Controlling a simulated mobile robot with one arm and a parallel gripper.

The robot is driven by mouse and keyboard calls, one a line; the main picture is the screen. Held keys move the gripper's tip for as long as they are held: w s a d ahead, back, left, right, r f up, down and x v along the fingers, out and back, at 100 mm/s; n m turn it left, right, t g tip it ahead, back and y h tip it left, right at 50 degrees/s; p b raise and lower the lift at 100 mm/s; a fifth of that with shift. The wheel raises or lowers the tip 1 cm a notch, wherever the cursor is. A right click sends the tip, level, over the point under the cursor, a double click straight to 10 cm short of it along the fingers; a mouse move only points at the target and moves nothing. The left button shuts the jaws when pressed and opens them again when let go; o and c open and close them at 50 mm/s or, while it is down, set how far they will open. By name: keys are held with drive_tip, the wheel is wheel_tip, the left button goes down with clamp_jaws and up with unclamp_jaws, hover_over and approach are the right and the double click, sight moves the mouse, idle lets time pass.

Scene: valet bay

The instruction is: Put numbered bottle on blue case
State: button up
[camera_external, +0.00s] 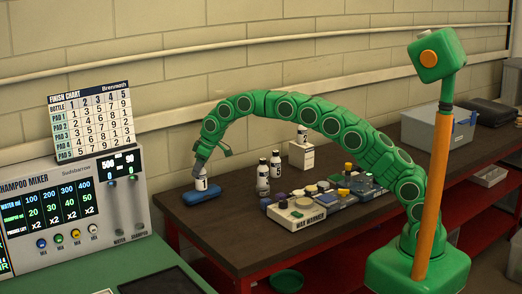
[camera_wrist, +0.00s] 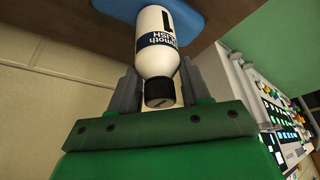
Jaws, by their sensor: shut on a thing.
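A white bottle marked 1 (camera_external: 201,186), with a dark cap, is upright at the blue case (camera_external: 203,197) on the left end of the dark table. Its base appears to rest on the case. In the wrist view the same bottle (camera_wrist: 156,42) has its black cap toward my gripper (camera_wrist: 157,88) and its base against the blue surface (camera_wrist: 205,14). My gripper comes down from above (camera_external: 200,170) and is shut on the bottle around its cap end. The contact between the fingers and bottle is partly hidden.
Numbered bottles stand to the right, one marked 5 (camera_external: 263,178) and another behind it (camera_external: 276,164). A further bottle (camera_external: 302,133) is on a white box (camera_external: 301,155). A wax warmer (camera_external: 296,214) and several jars crowd the table's middle. The mixer panel (camera_external: 75,215) stands left.

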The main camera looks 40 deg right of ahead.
drive_tip(key=shift+f, duration=0.1)
drive_tip(key=o, duration=1.1)
drive_tip(key=shift+o, duration=0.2)
drive_tip(key=v, duration=1.2)
